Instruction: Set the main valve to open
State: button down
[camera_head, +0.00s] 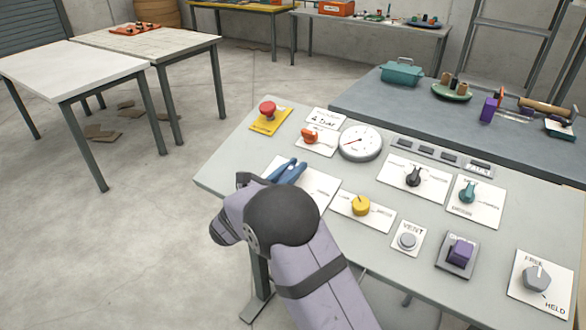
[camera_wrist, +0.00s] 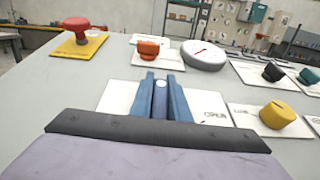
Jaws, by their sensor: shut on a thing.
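A blue lever handle (camera_wrist: 160,103) stands on a white plate (camera_head: 321,187) on the near left of the grey panel. My gripper (camera_wrist: 160,88) is shut on this handle, with one blue finger on each side of it. In the head view my gripper (camera_head: 288,171) and wrist hide most of the handle and the left part of the plate. The plate also shows in the wrist view (camera_wrist: 120,96), with a word on its right side that I cannot read surely. I cannot make out the handle's exact setting.
Around the plate are a red mushroom button (camera_head: 267,108), an orange knob (camera_head: 309,136), a round gauge (camera_head: 361,143) and a yellow knob (camera_head: 361,206). Further right are a black knob (camera_head: 414,177), a teal knob (camera_head: 467,191) and a VENT button (camera_head: 407,241).

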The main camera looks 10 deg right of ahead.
jog(key=m+g+h, duration=0.1)
jog(key=s+d+m+g+h, duration=0.1)
jog(key=m+g, duration=0.1)
jog(key=shift+s+f+m+g+b, duration=0.1)
jog(key=shift+s+m+g+b, duration=0.1)
jog(key=shift+m+g+b, duration=0.15)
jog(key=m+g, duration=0.1)
jog(key=s+m+g+h, duration=0.1)
jog(key=m+g, duration=0.1)
jog(key=shift+s+d+f+g+h, duration=0.1)
jog(key=shift+s+d+g+h, duration=0.2)
jog(key=shift+d+g+h, duration=0.1)
jog(key=m+g, duration=0.1)
jog(key=s+m+g, duration=0.1)
jog(key=m+g, duration=0.1)
jog(key=shift+s+d+p, duration=0.1)
jog(key=shift+s+p, duration=0.1)
jog(key=shift+p, duration=0.15)
jog(key=shift+s+f+m+g+p, duration=0.1)
jog(key=shift+s+m+g+p, duration=0.2)
jog(key=shift+m+g, duration=0.45)
jog(key=shift+s+f+m+g+p, duration=0.1)
jog(key=shift+s+m+g, duration=0.35)
jog(key=shift+g, duration=0.45)
jog(key=shift+m, duration=0.25)
jog(key=c, duration=1.7)
grip_release()
